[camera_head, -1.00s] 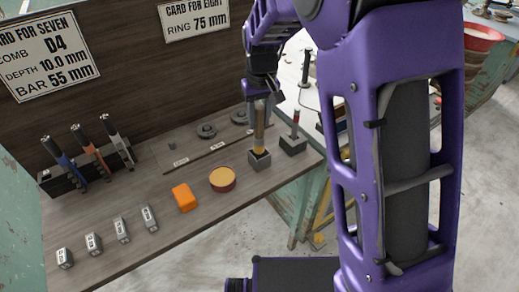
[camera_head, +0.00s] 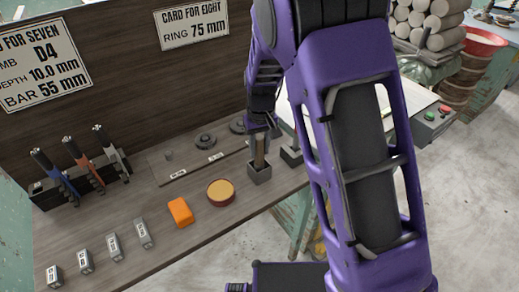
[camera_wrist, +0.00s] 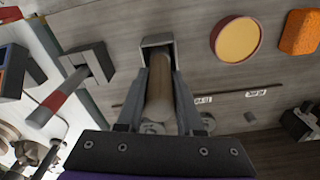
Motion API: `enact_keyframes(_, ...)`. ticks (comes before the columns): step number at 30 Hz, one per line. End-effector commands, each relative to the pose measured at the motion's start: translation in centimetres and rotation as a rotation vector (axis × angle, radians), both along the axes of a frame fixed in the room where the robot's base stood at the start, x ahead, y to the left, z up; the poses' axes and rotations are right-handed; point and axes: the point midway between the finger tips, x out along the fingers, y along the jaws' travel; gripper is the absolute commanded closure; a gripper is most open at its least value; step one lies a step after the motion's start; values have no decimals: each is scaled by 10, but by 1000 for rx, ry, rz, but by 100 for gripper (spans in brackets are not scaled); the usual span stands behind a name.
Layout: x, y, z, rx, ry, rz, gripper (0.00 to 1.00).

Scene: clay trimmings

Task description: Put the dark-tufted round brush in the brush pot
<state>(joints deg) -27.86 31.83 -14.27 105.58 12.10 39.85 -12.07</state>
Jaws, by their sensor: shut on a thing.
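My gripper (camera_head: 262,137) is shut on a tan, round-bodied brush (camera_head: 260,152). The brush is upright, with its lower end at the mouth of a square grey pot (camera_head: 259,173) on the wooden bench. In the wrist view the brush (camera_wrist: 160,88) lies between my two fingers (camera_wrist: 160,100), and the square pot (camera_wrist: 157,40) is at its far end. The tuft is hidden, so I cannot see its colour or how deep it sits.
A round tan-filled bowl (camera_head: 220,192), an orange block (camera_head: 180,211) and several small labelled blocks (camera_head: 113,247) lie leftward. A rack (camera_head: 75,182) holds three tools.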

Motion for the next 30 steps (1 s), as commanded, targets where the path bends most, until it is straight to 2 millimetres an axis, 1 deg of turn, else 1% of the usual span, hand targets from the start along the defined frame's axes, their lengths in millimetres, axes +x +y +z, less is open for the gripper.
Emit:
enact_keyframes(1, 0, 0, -5, -1, 0, 0, 100)
enact_keyframes(10, 1, 0, -7, 0, -2, 0, 100)
enact_keyframes(11, 0, 0, -8, 0, -2, 0, 63)
enact_keyframes(15, 0, 0, -7, 0, -2, 0, 37)
enact_keyframes(16, 0, 0, -7, 0, -2, 0, 34)
enact_keyframes(25, 0, 0, -4, 0, -2, 0, 34)
enact_keyframes(28, 1, 0, 4, 1, -4, 1, 34)
enact_keyframes(30, 0, 0, 14, 3, -5, 1, 34)
